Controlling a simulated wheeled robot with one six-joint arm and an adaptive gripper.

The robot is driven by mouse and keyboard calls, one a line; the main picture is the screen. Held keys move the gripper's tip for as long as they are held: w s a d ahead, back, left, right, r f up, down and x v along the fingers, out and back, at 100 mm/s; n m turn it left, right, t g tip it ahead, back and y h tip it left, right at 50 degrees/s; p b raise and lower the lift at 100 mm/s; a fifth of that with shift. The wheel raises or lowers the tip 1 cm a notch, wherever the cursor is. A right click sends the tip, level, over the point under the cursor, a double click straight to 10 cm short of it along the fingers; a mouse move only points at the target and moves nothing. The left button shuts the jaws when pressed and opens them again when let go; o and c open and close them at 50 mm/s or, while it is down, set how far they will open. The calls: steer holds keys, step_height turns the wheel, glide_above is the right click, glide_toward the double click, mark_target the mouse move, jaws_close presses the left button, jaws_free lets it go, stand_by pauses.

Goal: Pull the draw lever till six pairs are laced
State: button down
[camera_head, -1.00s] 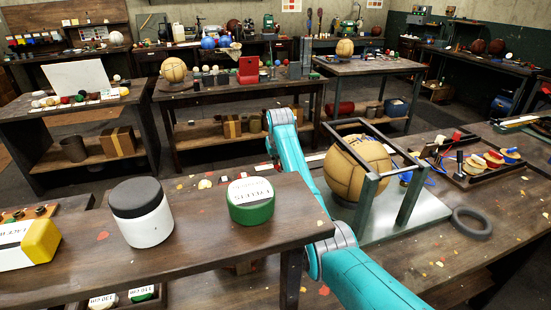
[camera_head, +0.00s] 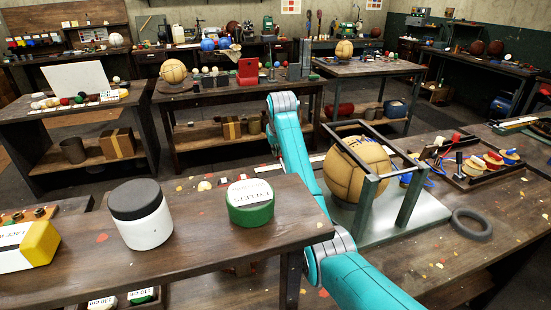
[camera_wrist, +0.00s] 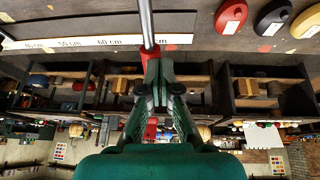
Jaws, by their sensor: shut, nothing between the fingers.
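A tan leather ball (camera_head: 354,170) sits inside a dark upright frame (camera_head: 410,190) on a pale green base plate (camera_head: 385,230) on the bench at right. A blue patch shows on the ball's top; I cannot make out separate lacing pairs. My gripper (camera_wrist: 153,52) shows in the wrist view with its green fingers together. A grey metal rod (camera_wrist: 147,22) runs down from the top edge to the fingertips; whether they touch it is unclear, and I cannot tell if it is the draw lever. The gripper is hidden in the head view.
A white jar with a black lid (camera_head: 141,214) and a green tin (camera_head: 250,203) stand on the near shelf. A dark ring (camera_head: 472,224) and a tool tray (camera_head: 480,165) lie right of the frame. A ruler strip (camera_wrist: 90,42) shows in the wrist view.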

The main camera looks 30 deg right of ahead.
steer(key=shift+v, duration=2.2)
